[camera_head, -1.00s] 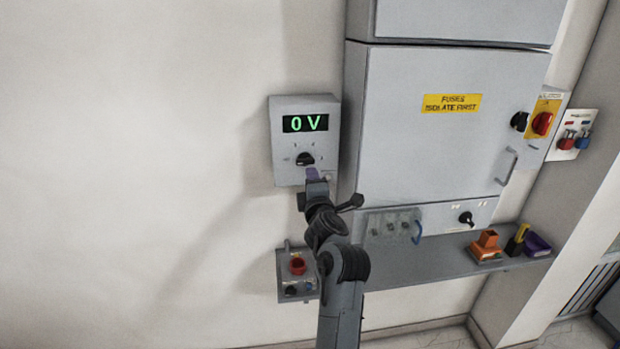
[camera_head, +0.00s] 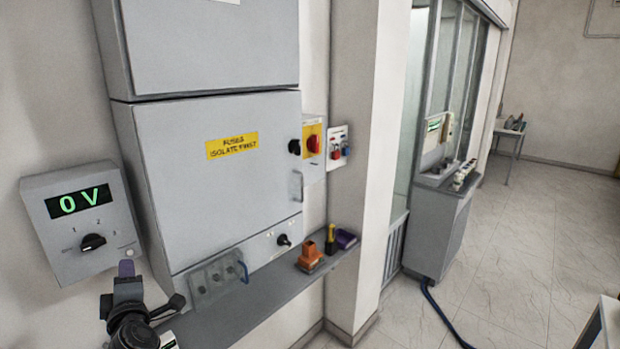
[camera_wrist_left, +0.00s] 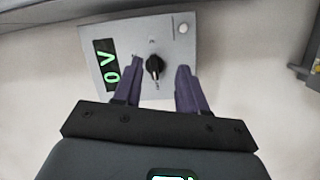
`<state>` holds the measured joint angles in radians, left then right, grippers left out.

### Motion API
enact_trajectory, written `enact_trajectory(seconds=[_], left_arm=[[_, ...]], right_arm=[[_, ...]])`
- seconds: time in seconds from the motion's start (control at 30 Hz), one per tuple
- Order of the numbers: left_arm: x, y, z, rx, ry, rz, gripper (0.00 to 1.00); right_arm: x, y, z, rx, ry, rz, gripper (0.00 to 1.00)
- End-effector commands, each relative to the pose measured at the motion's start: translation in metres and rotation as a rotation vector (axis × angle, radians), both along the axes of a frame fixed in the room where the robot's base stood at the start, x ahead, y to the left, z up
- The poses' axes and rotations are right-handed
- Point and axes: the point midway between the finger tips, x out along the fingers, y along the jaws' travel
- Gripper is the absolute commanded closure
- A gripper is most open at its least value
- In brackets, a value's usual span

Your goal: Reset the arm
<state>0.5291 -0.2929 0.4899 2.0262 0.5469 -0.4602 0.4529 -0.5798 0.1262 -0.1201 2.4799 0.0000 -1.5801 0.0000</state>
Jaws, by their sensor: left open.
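My left gripper (camera_head: 127,270) is at the lower left of the head view, in front of the lower edge of a grey voltmeter box (camera_head: 38,192) on the wall. The box's display (camera_head: 80,202) reads 0 V in green, and a black rotary knob (camera_head: 92,242) sits below it. In the left wrist view, my left gripper (camera_wrist_left: 158,78) is open and empty. The knob (camera_wrist_left: 154,67) appears between its two purple fingers, apart from both. The box (camera_wrist_left: 98,28) lies beyond the fingertips. My right gripper is not in view.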

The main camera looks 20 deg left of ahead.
Motion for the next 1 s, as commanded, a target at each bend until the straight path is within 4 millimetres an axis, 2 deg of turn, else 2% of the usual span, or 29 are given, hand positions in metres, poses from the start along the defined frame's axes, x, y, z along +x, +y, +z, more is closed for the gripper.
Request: enact_trajectory(seconds=[0.17,0.27,0.3,0.37,0.4,0.47,0.5,0.6,0.7,0.9,1.0], left_arm=[[0.003,-0.067,-0.062,0.222,0.368,-0.311,0.58],[-0.009,-0.117,-0.111,0.341,0.599,-0.513,0.58],[-0.018,-0.138,-0.132,0.386,0.693,-0.595,0.58],[-0.035,-0.166,-0.164,0.445,0.825,-0.715,0.58],[-0.049,-0.184,-0.185,0.482,0.911,-0.793,0.58],[-0.073,-0.209,-0.213,0.533,1.03,-0.908,0.58],[-0.091,-0.224,-0.231,0.562,1.107,-0.983,0.58],[-0.137,-0.255,-0.267,0.626,1.27,-1.15,0.58],[-0.181,-0.278,-0.293,0.674,1.403,-1.298,0.58],[-0.269,-0.311,-0.326,0.753,1.62,-1.57,0.58],[-0.265,-0.31,-0.286,0.755,1.614,-1.562,0.58]], right_arm=[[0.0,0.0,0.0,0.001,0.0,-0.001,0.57],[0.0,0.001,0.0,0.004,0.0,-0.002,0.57],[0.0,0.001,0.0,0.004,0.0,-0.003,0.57],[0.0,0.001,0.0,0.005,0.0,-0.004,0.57],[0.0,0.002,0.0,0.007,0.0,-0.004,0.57],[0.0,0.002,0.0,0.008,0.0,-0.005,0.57],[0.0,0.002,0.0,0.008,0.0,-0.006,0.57],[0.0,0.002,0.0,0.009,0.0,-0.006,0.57],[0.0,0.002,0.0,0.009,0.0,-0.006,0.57],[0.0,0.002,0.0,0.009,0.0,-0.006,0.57],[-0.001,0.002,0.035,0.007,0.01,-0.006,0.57]])
